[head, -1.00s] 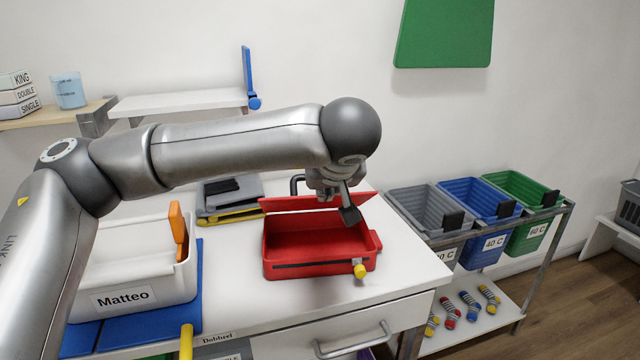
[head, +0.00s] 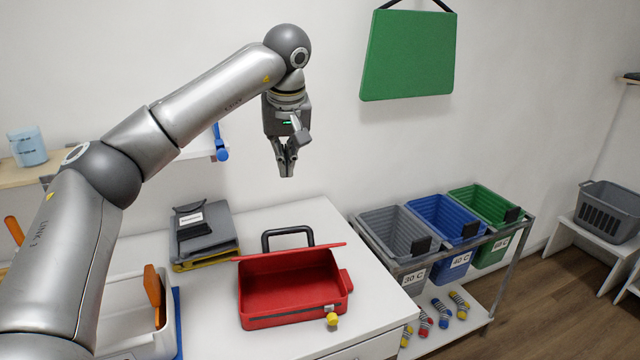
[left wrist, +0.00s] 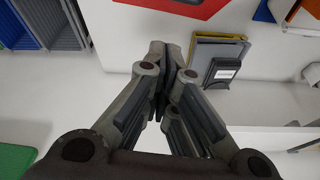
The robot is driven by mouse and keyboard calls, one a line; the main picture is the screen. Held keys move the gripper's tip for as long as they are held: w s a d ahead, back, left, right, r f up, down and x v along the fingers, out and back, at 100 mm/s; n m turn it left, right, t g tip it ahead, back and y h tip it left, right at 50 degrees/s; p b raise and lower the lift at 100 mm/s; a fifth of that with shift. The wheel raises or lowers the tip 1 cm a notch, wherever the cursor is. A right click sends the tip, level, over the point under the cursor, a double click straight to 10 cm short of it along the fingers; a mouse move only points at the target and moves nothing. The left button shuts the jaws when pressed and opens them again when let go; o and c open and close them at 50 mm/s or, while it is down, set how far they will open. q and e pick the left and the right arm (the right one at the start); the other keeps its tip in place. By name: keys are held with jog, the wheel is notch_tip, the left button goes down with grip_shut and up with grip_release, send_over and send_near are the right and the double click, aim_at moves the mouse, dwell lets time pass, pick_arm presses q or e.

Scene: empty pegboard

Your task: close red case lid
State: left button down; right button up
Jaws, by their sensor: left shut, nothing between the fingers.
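The red case (head: 291,290) sits on the white counter with its inside showing. Its red lid (head: 292,252) stands up at the back edge, seen nearly edge-on, with a dark handle (head: 287,238) above it. A yellow knob (head: 332,320) is at the front right. My left gripper (head: 287,172) points down in the air above and behind the case, apart from it. Its fingers are together and empty. In the left wrist view the fingers (left wrist: 160,50) are closed and part of the red case (left wrist: 185,5) shows at the top edge. My right gripper is not in view.
Folded grey and yellow items (head: 205,235) lie left of the case. A white bin (head: 125,315) with an orange handle stands at the lower left. A rack with grey, blue (head: 440,220) and green bins is at right. The counter right of the case is clear.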

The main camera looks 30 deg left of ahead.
pick_arm(q)
notch_tip(320, 180, down, 13)
jog(key=a+p, duration=0.1)
jog(key=p, duration=0.3)
jog(key=shift+w+r, duration=0.2)
jog(key=shift+w, duration=0.2)
